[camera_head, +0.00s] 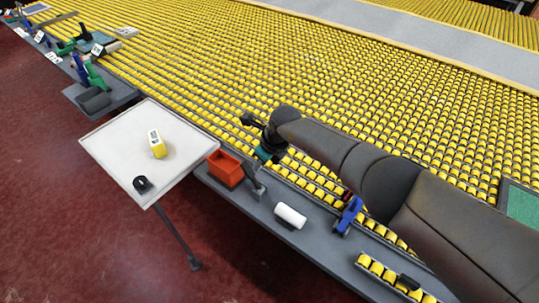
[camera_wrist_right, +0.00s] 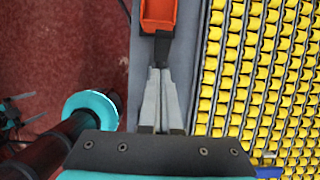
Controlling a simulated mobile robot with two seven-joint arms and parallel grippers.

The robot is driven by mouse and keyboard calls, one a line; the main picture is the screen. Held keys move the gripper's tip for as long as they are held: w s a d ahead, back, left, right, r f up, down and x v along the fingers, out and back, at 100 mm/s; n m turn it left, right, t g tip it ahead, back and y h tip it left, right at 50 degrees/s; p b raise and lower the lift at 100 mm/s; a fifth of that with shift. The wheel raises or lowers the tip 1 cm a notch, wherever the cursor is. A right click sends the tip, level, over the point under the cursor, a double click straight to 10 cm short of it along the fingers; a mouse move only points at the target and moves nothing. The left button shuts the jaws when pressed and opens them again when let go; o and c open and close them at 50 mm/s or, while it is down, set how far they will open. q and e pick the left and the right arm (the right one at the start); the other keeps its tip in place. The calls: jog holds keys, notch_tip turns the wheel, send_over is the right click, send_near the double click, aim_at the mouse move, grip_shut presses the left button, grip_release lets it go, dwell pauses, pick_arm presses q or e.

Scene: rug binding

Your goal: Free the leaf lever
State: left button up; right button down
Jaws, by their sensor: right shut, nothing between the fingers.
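My right gripper (camera_wrist_right: 161,72) is shut and empty, its two grey fingers together and pointing at a dark narrow piece (camera_wrist_right: 162,48) beside the orange bin. The fingertips are at or very near that piece; I cannot tell whether they touch it. In the head view my right arm reaches in from the right, and its hand is over the edge of the roller bed, just right of the orange bin (camera_head: 226,169). I cannot make out for certain whether the dark piece is the leaf lever; the hand partly hides that spot.
A grey ledge runs along the yellow roller bed (camera_head: 330,90), carrying a white roll (camera_head: 291,215) and a blue clamp-like part (camera_head: 347,215). A white side table (camera_head: 112,142) holds a yellow labelled box (camera_head: 157,144) and a small black object (camera_head: 142,184). Red floor is open at left.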

pick_arm(q)
jog(key=shift+s+r+p, duration=0.25)
jog(key=shift+r+p, duration=0.2)
jog(key=shift+r, duration=0.15)
jog(key=shift+s+r+p, duration=0.25)
jog(key=shift+r+p, duration=0.2)
jog(key=shift+r, duration=0.1)
pick_arm(e)
jog(key=w+a+v, duration=0.1)
jog(key=v, duration=0.8)
jog(key=shift+r, duration=0.7)
jog(key=shift+s+a, duration=0.1)
jog(key=shift+a, duration=0.05)
